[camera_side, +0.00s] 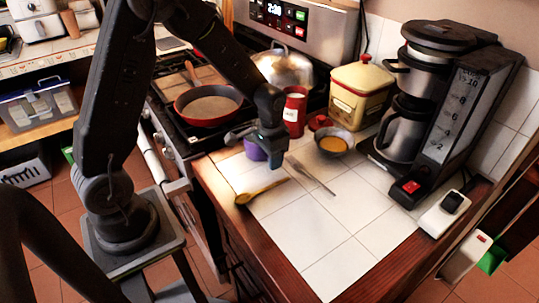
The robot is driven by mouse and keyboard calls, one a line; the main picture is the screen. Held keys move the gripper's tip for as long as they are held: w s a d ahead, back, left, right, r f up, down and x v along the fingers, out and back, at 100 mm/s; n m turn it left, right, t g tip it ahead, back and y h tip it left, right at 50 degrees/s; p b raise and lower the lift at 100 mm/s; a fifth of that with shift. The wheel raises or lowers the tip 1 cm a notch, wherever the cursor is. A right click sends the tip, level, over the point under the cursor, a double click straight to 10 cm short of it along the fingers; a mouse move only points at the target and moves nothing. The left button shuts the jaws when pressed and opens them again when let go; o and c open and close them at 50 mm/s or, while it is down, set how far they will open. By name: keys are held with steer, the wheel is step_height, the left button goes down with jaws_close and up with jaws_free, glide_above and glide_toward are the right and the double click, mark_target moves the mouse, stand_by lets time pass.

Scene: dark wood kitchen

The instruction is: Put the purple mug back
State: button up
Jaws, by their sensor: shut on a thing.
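The purple mug (254,149) is near the left edge of the white tiled counter (313,232), beside the stove. My gripper (262,141) is shut on the mug from above and hides part of it. I cannot tell whether the mug touches the tiles or is held just above them.
A wooden spoon (262,192) and a fork (311,175) lie on the tiles in front. A small bowl (334,143), a red can (294,113), a yellow canister (360,94) and a coffee maker (440,105) stand right. A red pan (207,106) sits on the stove. The front tiles are clear.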

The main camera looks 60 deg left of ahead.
steer(key=shift+f, duration=0.1)
steer(key=o, duration=1.2)
step_height(320, 180, up, 11)
steer(key=shift+d+r, duration=0.1)
steer(key=shift+d, duration=0.05)
steer(key=shift+s+d+r, duration=0.1)
steer(key=shift+r, duration=0.55)
steer(key=s+d+r+t, duration=0.2)
steer(key=s+r, duration=0.1)
steer(key=s, duration=0.2)
steer(key=s+d+r+t, duration=0.1)
steer(key=s+d+r, duration=0.1)
steer(key=s, duration=0.4)
steer(key=s+d+r+t, duration=0.2)
steer(key=s+r, duration=0.1)
steer(key=s, duration=0.3)
steer(key=shift+d+r+t, duration=0.3)
steer(key=shift+d+r, duration=0.05)
steer(key=shift+r, duration=0.05)
